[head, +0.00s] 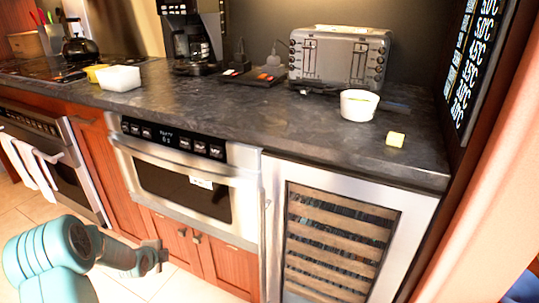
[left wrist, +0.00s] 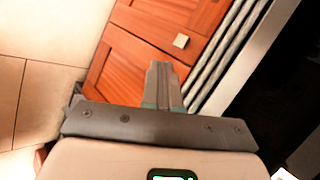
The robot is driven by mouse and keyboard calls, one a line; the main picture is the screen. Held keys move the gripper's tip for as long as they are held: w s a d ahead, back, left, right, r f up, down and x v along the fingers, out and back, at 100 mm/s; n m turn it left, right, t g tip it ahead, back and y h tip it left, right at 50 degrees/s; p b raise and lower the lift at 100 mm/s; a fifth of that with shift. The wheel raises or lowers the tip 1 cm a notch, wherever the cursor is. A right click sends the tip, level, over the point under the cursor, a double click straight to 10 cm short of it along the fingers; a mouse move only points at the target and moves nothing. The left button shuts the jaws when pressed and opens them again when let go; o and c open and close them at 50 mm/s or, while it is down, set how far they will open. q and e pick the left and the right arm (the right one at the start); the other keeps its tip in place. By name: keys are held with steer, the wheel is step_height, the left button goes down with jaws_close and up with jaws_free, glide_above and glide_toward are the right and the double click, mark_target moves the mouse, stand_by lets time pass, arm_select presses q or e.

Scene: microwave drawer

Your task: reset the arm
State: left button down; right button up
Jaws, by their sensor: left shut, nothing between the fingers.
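My left arm comes in at the lower left of the head view, and its gripper (head: 158,256) is in front of the lower cabinet doors, below the microwave drawer. In the left wrist view the gripper (left wrist: 162,72) is shut with its fingers together and nothing between them. The microwave drawer (head: 170,205) is built in under the counter and looks shut; its control panel faces up and out. My right gripper is in neither view.
A wine cooler (head: 335,240) stands right of the drawer. Wooden cabinet doors (head: 228,268) with small knobs are beneath it.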

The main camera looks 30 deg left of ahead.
arm_select(q)
steer(key=w+d+f+m+h, duration=0.1)
steer(key=w+d+m+h, duration=0.1)
steer(key=w+d, duration=0.65)
steer(key=s+d+f+g+h, duration=0.1)
steer(key=d+f+h, duration=0.15)
steer(key=d, duration=0.85)
steer(key=s+d+f+h, duration=0.2)
steer(key=d+f, duration=0.2)
steer(key=d, duration=0.7)
steer(key=s+d+f+n+g+h, duration=0.25)
steer(key=s+d, duration=0.35)
steer(key=d, duration=0.5)
steer(key=s+d+f+n+g, duration=0.1)
steer(key=s+d+n+g, duration=0.15)
steer(key=s+n, duration=0.5)
steer(key=s+d+f+n+g, duration=0.1)
steer(key=s+d+n, duration=0.3)
steer(key=s+n, duration=0.3)
step_height(320, 180, up, 27)
steer(key=m+p, duration=0.1)
steer(key=p, duration=2.5)
steer(key=shift+s+f+p, duration=0.2)
steer(key=shift+s+p, duration=0.1)
steer(key=shift+s, duration=0.1)
